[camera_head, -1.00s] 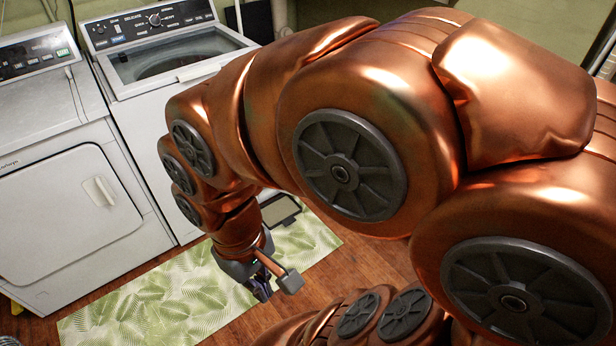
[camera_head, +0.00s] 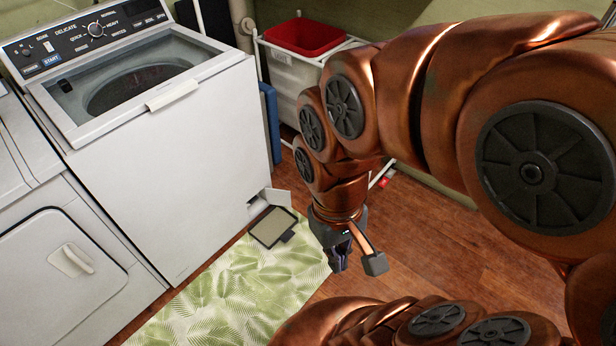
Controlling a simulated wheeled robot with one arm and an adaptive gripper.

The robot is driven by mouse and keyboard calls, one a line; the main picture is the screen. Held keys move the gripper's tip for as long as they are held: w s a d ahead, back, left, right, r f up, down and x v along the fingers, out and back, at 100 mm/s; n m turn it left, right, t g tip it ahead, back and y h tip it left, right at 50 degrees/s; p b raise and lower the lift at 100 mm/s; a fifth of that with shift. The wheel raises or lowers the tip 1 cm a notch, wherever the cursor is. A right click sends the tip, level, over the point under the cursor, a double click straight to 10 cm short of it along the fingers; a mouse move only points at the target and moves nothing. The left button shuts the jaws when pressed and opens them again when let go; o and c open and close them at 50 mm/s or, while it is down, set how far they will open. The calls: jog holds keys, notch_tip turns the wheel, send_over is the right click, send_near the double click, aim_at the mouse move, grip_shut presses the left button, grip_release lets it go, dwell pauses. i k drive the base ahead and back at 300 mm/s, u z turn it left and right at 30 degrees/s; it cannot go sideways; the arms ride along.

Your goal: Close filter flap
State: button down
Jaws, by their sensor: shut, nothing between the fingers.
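The white washer (camera_head: 165,140) has a small white flap (camera_head: 277,197) at its lower right front corner. The flap stands open, swung out from a small dark opening (camera_head: 254,205). A flat dark-framed panel (camera_head: 272,227), possibly a filter, lies just in front of the opening. My gripper (camera_head: 339,264) is shut and empty. It points down, to the right of the flap and apart from it. The view is too coarse to tell the flap's hinge.
A leaf-patterned mat (camera_head: 240,291) lies in front of the washer. A white dryer (camera_head: 55,235) stands at the left. A white hamper (camera_head: 292,75) with a red basket (camera_head: 304,37) stands behind. Bare wooden floor (camera_head: 440,240) is free on the right.

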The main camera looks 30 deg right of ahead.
aim_at(275, 198)
jog(key=u, duration=0.15)
jog(key=i, duration=1)
jog(key=u, duration=0.5)
